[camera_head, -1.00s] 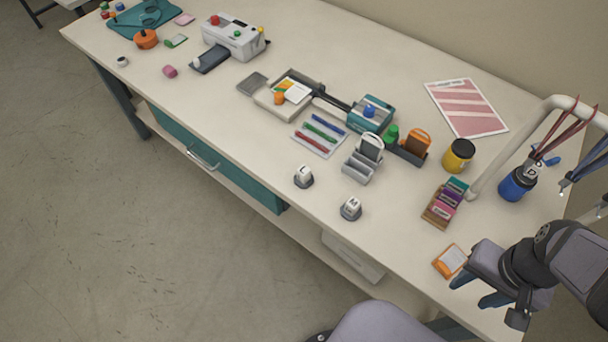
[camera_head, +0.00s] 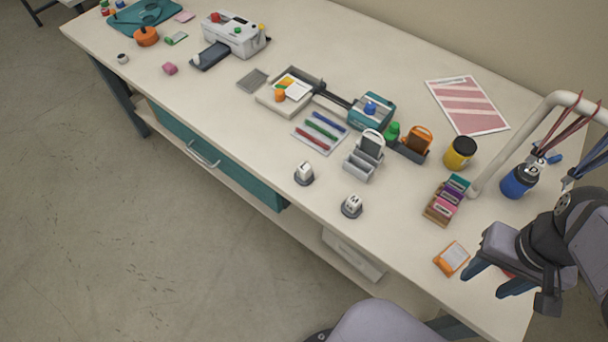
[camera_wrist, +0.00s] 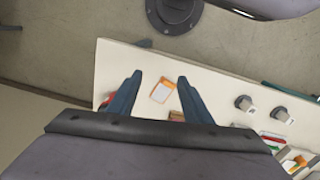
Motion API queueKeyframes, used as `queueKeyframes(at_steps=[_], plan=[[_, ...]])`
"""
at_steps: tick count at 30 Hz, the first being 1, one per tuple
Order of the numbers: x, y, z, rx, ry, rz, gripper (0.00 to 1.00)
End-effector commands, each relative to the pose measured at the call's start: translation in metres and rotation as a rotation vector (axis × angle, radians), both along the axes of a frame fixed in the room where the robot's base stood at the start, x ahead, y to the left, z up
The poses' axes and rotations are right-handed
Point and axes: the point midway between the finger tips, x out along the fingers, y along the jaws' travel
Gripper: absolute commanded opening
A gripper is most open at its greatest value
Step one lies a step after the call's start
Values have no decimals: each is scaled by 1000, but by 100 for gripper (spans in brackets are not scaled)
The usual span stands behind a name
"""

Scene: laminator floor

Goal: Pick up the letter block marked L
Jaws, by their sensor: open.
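A small white block on a dark base (camera_head: 304,173) stands near the front edge of the table, and its mark looks like an L. In the wrist view it seems to be the farther right of two blocks (camera_wrist: 281,113), with its mark too small to read. A similar block (camera_head: 352,205), apparently marked M, stands to its right and closer to my gripper. My gripper (camera_head: 493,280) is open and empty over the right end of the table, well apart from both blocks. Its two fingers also show in the wrist view (camera_wrist: 159,78).
An orange-edged card (camera_head: 452,259) lies just left of my gripper. A box of coloured cards (camera_head: 447,203), a yellow jar (camera_head: 459,153) and a grey sorter (camera_head: 362,164) stand behind. A white pipe frame (camera_head: 505,148) rises at the right. The tabletop between the card and the blocks is clear.

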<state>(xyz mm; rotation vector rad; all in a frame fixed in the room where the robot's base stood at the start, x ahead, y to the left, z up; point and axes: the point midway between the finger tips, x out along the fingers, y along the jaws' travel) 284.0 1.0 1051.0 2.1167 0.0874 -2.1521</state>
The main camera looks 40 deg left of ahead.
Motion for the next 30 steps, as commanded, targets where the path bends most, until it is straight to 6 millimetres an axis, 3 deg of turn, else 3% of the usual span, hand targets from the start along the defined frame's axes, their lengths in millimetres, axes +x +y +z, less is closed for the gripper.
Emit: queueKeyframes(at_steps=[8,14,17,23,26,30], plan=[[32,12,-23,-167,54,437,45],[79,45,-39,-403,105,935,45],[108,78,-42,-566,128,1207,45],[148,177,-40,-948,151,1672,45],[151,240,-35,-1170,146,1853,45],[133,323,-24,-1467,126,2014,45]])
